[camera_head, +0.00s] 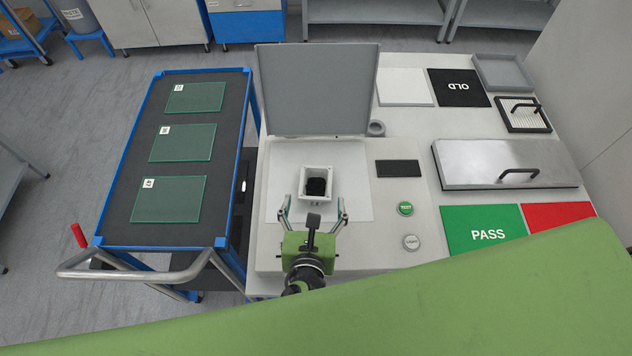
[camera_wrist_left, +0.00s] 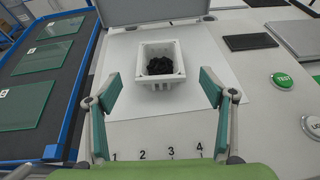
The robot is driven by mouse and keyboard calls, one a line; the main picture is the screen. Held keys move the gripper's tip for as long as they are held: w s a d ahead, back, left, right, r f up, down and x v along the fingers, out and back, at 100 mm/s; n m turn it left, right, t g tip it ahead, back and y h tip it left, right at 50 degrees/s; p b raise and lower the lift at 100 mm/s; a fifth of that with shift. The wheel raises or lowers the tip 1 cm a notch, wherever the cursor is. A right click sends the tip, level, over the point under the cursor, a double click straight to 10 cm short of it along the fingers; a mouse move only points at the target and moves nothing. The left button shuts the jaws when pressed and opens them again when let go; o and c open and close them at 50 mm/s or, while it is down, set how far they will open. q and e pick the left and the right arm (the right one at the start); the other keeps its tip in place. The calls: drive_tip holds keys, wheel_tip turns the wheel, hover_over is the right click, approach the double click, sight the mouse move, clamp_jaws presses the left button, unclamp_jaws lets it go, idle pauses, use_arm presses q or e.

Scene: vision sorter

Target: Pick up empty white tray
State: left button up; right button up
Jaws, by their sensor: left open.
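A small white tray (camera_head: 317,171) stands upright on a pale square sheet (camera_head: 282,165) on the workbench. It also shows in the wrist view (camera_wrist_left: 160,84). It is not empty: a dark, lumpy black mass (camera_head: 316,187) lies inside it, also clear in the wrist view (camera_wrist_left: 160,66). My left gripper (camera_head: 314,207) is open, its two fingers spread on the near side of the tray, one toward each side. In the wrist view the fingertips (camera_wrist_left: 160,87) are apart from the tray walls, with nothing between them. My right gripper is not in view.
A raised grey lid (camera_head: 317,88) stands behind the tray. A blue-framed cart (camera_head: 228,150) with green glass plates is left. Right are a TEST button (camera_head: 405,208), a metal lid with handle (camera_head: 500,160), a green PASS pad (camera_head: 484,232), and a red pad (camera_head: 550,214).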

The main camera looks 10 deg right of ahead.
sight(317, 172)
use_arm(q)
drive_tip(key=shift+w+d+f, duration=0.15)
drive_tip(key=shift+w, duration=0.4)
drive_tip(key=shift+w+f, duration=0.15)
drive_tip(key=shift+w, duration=0.05)
drive_tip(key=x, duration=0.2)
drive_tip(key=p+x, duration=0.1)
drive_tip(key=x, duration=0.1)
drive_tip(key=shift+w+d+r, duration=0.1)
drive_tip(key=shift+w+r, duration=0.1)
drive_tip(key=shift+r, duration=0.1)
drive_tip(key=shift+w+d+f, duration=0.15)
drive_tip(key=shift+w+f, duration=0.1)
drive_tip(key=shift+w, duration=0.15)
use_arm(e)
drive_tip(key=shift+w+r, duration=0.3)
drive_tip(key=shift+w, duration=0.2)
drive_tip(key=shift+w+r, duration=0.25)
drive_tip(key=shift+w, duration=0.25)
use_arm(q)
drive_tip(key=c, duration=1.2)
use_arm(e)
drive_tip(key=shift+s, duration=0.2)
